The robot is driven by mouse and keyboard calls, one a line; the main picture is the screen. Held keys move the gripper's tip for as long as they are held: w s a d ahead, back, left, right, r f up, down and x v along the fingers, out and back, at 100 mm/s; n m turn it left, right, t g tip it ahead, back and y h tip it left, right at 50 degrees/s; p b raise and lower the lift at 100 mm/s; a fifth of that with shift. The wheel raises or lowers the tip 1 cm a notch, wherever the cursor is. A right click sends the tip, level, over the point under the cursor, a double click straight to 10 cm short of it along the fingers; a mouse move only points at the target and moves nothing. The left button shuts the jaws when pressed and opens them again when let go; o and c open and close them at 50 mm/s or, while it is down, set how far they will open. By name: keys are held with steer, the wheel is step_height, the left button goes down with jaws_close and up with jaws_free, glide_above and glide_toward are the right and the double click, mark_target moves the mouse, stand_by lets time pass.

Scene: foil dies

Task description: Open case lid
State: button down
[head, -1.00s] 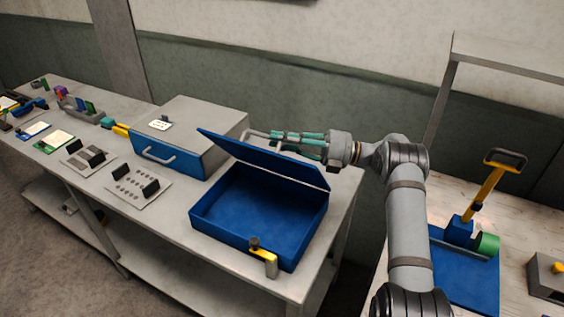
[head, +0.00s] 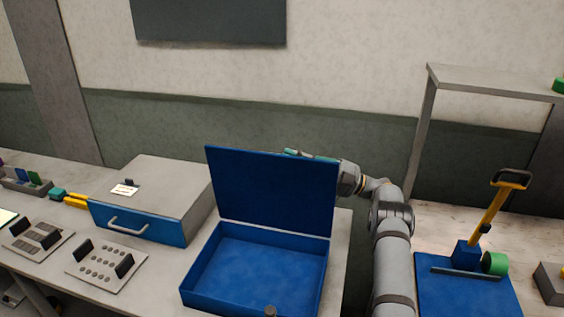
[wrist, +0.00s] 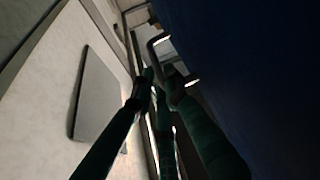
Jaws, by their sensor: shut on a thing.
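The blue case (head: 257,270) stands on the grey bench with its inside showing, and it looks empty. Its lid (head: 272,190) stands about upright at the back of the case, its blue inner face toward the head camera. My gripper (head: 296,153) is behind the lid's upper right part, mostly hidden, with only a bit of teal finger showing over the top edge. In the wrist view the dark lid (wrist: 255,70) fills the right side, and my gripper (wrist: 160,88) is shut on a grey bar handle (wrist: 157,44) next to it.
A grey box with a blue drawer front (head: 135,222) stands left of the case. Plates with black blocks (head: 107,262) lie at front left. A yellow-handled lever press (head: 485,225) on a blue base stands on the right table. A shelf (head: 490,82) rises behind it.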

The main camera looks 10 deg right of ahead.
steer(key=shift+f, duration=0.25)
steer(key=c, duration=1.8)
jaws_free()
steer(key=shift+w, duration=0.1)
steer(key=shift+c, duration=0.2)
steer(key=shift+r, duration=0.15)
steer(key=shift+a, duration=0.1)
